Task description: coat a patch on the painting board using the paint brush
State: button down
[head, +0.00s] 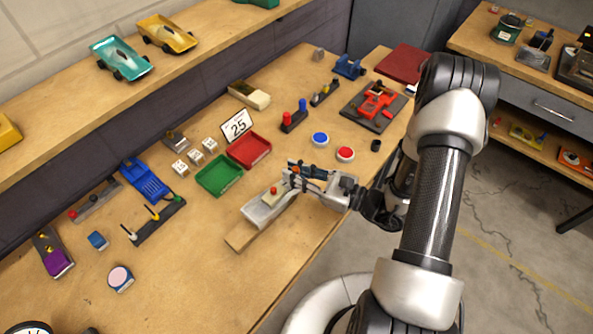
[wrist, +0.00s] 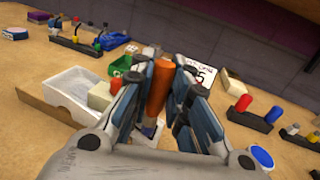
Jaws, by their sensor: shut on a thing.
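My gripper (head: 291,172) is shut on an upright orange cylindrical handle (wrist: 158,87), which stands between the two fingers in the wrist view. It looks like the paint brush's handle, but its lower end and any bristles are hidden by the fingers. A flat light-wood board (head: 240,237) lies along the tray's front edge. I cannot tell which of these is the painting board, or whether the held thing touches any surface.
A green tray (head: 219,176) and a red tray (head: 248,150) lie behind my gripper, near a "25" card (head: 237,125). Blue (head: 320,139) and red (head: 345,154) round buttons sit to the right. A black rack with pegs (head: 158,222) stands left.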

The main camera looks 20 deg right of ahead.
jog(key=shift+s+a+f+b, duration=0.15)
jog(key=shift+a+f+b, duration=0.05)
jog(key=shift+f+b, duration=0.6)
dwell(0.5)
jog(key=shift+w+a, duration=0.5)
jog(key=shift+w, duration=0.25)
jog(key=shift+w+a, duration=0.45)
jog(key=shift+w, duration=0.25)
jog(key=shift+w+a, duration=0.5)
jog(key=shift+w, duration=0.25)
jog(key=shift+s+d, duration=0.45)
jog(key=shift+s, duration=0.3)
jog(key=shift+s+d, duration=0.5)
jog(key=shift+s, duration=0.25)
jog(key=shift+s+d, duration=0.45)
jog(key=shift+s, duration=0.3)
jog(key=shift+a+r, duration=0.1)
jog(key=shift+a, duration=0.1)
jog(key=shift+w+a, duration=0.45)
jog(key=shift+w, duration=0.25)
jog(key=shift+w+a, duration=0.45)
jog(key=shift+w, duration=0.3)
jog(key=shift+w+a, duration=0.45)
jog(key=shift+w, duration=0.25)
jog(key=shift+s+d, duration=0.5)
jog(key=shift+s, duration=0.25)
jog(key=shift+s+d, duration=0.45)
jog(key=shift+s, duration=0.25)
jog(key=shift+s+d, duration=0.5)
jog(key=shift+s, duration=0.25)
